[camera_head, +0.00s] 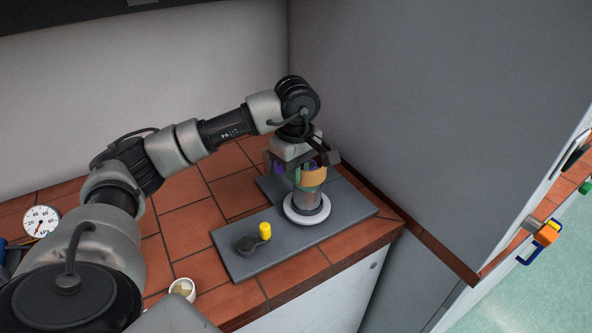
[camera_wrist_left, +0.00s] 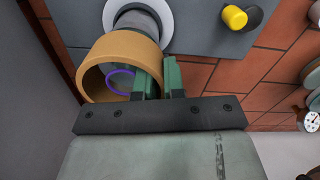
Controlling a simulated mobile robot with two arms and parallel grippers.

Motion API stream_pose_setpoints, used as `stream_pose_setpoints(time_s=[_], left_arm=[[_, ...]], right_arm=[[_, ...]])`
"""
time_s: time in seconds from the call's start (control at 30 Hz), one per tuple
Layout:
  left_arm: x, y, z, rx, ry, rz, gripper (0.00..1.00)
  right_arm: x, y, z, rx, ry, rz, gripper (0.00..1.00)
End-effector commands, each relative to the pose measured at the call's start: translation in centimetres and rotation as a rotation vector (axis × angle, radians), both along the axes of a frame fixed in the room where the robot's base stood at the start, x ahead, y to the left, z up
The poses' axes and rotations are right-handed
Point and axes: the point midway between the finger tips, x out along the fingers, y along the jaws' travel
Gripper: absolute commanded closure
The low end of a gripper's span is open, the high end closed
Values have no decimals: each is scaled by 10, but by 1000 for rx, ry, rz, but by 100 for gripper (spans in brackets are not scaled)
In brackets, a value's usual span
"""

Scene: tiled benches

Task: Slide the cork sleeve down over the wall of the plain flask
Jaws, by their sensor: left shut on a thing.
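The cork sleeve (camera_wrist_left: 126,56), a wide tan ring, is held by its wall between the green fingertips of my left gripper (camera_wrist_left: 157,82); it also shows in the head view (camera_head: 315,177). The plain flask (camera_head: 309,202), a grey cylinder, stands upright on a round white base (camera_head: 292,214). In the left wrist view the flask (camera_wrist_left: 136,19) runs from the white base toward the sleeve, and a purple ring (camera_wrist_left: 119,90) shows inside the sleeve's opening. The sleeve is at the flask's upper end; how far it encloses the wall I cannot tell. My right gripper is out of view.
A grey mat (camera_head: 240,268) lies under the base. A yellow cylinder (camera_head: 265,231) and a dark round piece (camera_head: 262,279) are on its near left. A gauge (camera_head: 41,221) and a small cup (camera_head: 183,289) are farther left. A grey wall panel (camera_head: 440,110) rises closely at right.

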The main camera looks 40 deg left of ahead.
Motion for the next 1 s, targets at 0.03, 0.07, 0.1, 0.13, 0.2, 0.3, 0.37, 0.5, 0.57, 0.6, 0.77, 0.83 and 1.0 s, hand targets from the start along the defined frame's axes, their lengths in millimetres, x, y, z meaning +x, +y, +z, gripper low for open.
stream_pose_setpoints(time_s=[0.03, 0.07, 0.1, 0.13, 0.2, 0.3, 0.37, 0.5, 0.57, 0.6, 0.77, 0.83, 1.0], left_arm=[[0, 0, -3, 0, 0, 0, 100], [0, 0, -4, 0, 0, 0, 100], [0, 0, -6, 0, 0, 0, 100], [0, 0, -6, 0, 0, 0, 100], [0, 0, -9, 0, 0, 0, 100], [0, 0, -7, 0, 0, 0, 100], [0, 0, -7, 0, 0, 0, 100], [0, 0, -7, 0, 0, 0, 100], [0, 0, -7, 0, 0, 0, 100], [0, 0, -7, 0, 0, 0, 100], [0, 0, -6, 0, 0, 0, 100], [0, 0, -7, 0, 0, 0, 100], [0, 0, -7, 0, 0, 0, 100]], right_arm=[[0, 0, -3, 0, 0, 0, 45], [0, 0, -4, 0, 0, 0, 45], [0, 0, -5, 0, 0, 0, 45], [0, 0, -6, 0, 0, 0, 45], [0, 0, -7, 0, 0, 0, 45], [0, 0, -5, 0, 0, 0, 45], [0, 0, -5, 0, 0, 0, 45], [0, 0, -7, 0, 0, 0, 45], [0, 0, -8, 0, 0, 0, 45], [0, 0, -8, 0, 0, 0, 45], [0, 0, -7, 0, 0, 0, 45], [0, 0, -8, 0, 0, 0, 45], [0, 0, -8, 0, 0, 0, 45]])
